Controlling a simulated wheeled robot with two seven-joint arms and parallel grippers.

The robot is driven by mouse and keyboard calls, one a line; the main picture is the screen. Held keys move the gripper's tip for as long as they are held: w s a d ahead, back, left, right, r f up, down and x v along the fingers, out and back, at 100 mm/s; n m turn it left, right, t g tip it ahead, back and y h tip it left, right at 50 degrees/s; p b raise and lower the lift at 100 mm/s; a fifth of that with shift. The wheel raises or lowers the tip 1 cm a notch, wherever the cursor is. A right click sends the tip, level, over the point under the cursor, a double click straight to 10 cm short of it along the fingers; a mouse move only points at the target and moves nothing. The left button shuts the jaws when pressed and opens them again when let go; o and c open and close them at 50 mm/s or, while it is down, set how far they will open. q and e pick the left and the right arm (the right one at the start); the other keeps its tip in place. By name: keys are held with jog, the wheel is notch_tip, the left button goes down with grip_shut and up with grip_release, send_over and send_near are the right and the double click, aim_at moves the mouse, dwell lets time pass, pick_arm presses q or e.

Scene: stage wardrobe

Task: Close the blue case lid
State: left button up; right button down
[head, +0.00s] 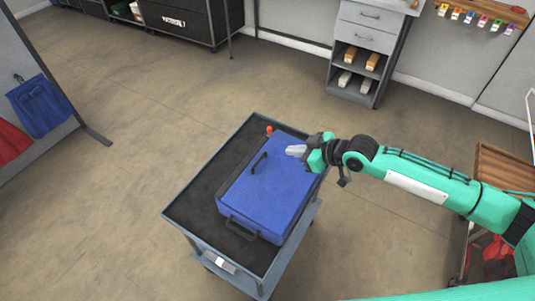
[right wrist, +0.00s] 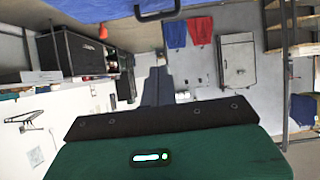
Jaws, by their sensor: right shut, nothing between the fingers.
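The blue case (head: 240,211) lies on a dark-topped cart. Its lid (head: 283,180) looks down flat over the body; I cannot tell whether a small gap is left at the rim. A black handle (head: 258,162) shows on the lid and another (head: 242,228) on the near side. My right gripper (head: 296,151) is shut and empty, over the far right part of the lid; I cannot tell if it touches. The right wrist view shows a blue surface (right wrist: 85,10) with a black handle along its top edge. My left gripper is not in view.
The cart (head: 193,223) has a raised rim and a small red-orange thing (head: 269,129) at its far corner. Open floor surrounds it. A drawer unit (head: 362,40) stands behind, and blue and red cloth items hang at the left (head: 40,105).

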jog(key=a, duration=0.1)
jog(key=p, duration=0.4)
send_over(266, 168)
notch_tip(266, 168, down, 8)
jog(key=shift+d+r, duration=0.1)
jog(key=shift+d, duration=0.05)
jog(key=shift+f, duration=0.55)
jog(key=shift+b, duration=0.3)
